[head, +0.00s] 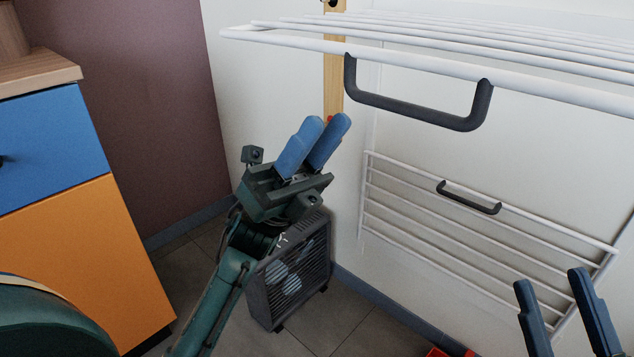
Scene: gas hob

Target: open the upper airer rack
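The upper airer rack (400,59) is a set of white rods at the top right, standing out from the wall at a roughly level angle. Its dark grey U-shaped handle (415,112) hangs below the front rod. A lower airer rack (400,218) lies folded near the wall, with its own dark handle (470,198). My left gripper (322,128) has blue fingers a little apart, with nothing between them, left of and below the upper handle. My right gripper (551,281) is at the bottom right, fingers apart and empty, in front of the lower rack.
A dark box fan (290,272) stands on the tiled floor behind my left arm. A cabinet with a blue drawer (50,140) and an orange door (85,262) is on the left. A red object (448,352) shows at the bottom edge.

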